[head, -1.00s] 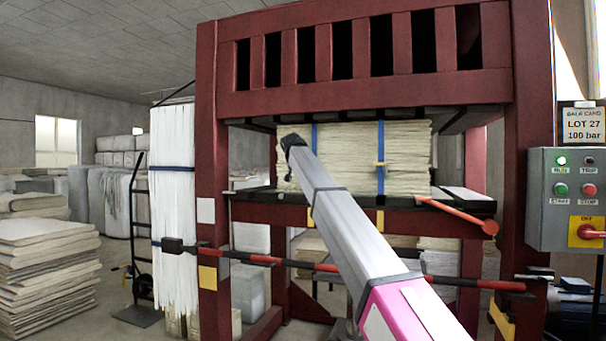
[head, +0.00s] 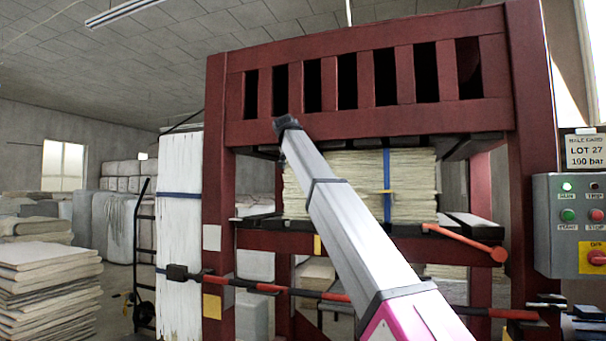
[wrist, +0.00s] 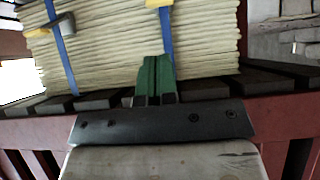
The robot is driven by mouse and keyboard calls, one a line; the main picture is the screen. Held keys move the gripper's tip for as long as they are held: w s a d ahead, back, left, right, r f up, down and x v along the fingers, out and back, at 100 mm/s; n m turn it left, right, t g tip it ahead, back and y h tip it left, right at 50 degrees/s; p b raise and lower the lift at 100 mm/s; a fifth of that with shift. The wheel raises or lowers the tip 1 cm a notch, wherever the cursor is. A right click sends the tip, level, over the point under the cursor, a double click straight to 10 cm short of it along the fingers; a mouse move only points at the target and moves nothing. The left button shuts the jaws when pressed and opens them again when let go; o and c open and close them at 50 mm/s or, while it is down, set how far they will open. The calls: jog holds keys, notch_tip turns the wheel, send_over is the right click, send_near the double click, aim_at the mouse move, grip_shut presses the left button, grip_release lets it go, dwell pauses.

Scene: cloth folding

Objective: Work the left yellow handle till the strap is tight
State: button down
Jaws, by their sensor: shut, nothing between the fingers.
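The pale layered bale (head: 335,172) sits in the red press and also fills the top of the wrist view (wrist: 110,60). Two blue straps run down it. In the wrist view the left strap (wrist: 66,65) carries a grey buckle with a yellow handle (wrist: 38,32) at the upper left. The right strap (wrist: 166,40) has a yellow piece (wrist: 158,3) at the top edge. In the head view my arm hides the left strap. My gripper (wrist: 155,80), with green fingers, is shut and empty, below and right of the left handle. Its dark end (head: 287,123) shows against the press beam.
Black slats (wrist: 60,103) and a red beam lie under the bale. An orange lever (head: 465,243) sticks out at the right, and a red-and-black bar (head: 260,287) crosses the front. A control box (head: 570,215) is at the far right.

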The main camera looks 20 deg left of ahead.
jog(key=shift+r+v, duration=0.25)
jog(key=shift+v, duration=1.6)
jog(key=shift+w, duration=0.25)
jog(key=w+r+g, duration=0.2)
jog(key=w+r, duration=0.2)
jog(key=w+r+g, duration=0.3)
jog(key=w, duration=0.1)
jog(key=w+d+r+g, duration=0.1)
jog(key=w+r+g, duration=0.1)
jog(key=w+r, duration=0.2)
jog(key=shift+w+r+y, duration=0.3)
jog(key=shift+w+y, duration=0.1)
jog(key=shift+w, duration=0.15)
jog(key=x, duration=0.8)
jog(key=s+x, duration=0.1)
jog(key=x, duration=1.4)
jog(key=shift+s+d+f, duration=0.1)
jog(key=shift+s+f, duration=0.2)
jog(key=shift+f, duration=0.35)
